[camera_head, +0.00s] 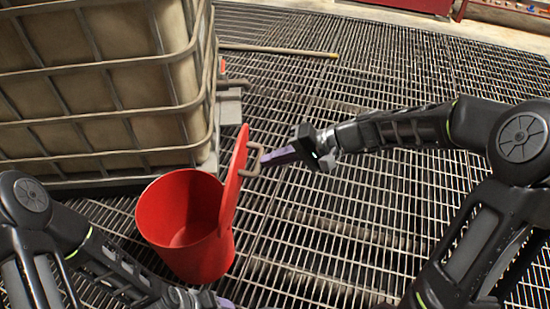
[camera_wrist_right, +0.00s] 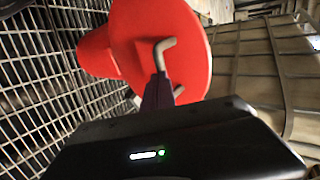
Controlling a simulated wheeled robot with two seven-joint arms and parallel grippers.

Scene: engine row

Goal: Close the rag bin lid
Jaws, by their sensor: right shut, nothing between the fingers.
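The red rag bin (camera_head: 188,235) stands on the grating with its top open and its inside looks empty. Its red lid (camera_head: 234,180) stands up on edge at the bin's right side. A grey bent handle (camera_head: 250,158) sticks out from the lid's outer face. My right gripper (camera_head: 266,160) is shut and empty, its fingertips at the handle. In the right wrist view the lid (camera_wrist_right: 178,50) fills the upper middle, with the handle (camera_wrist_right: 166,50) beside my fingers; I cannot tell whether they touch. My left gripper (camera_head: 222,303) is low at the bottom edge, mostly cut off.
A large caged tank (camera_head: 100,90) stands close behind and left of the bin. A pole (camera_head: 280,50) with a yellow tip lies on the grating (camera_head: 330,230) farther back. The grating right of the lid is free apart from my right arm.

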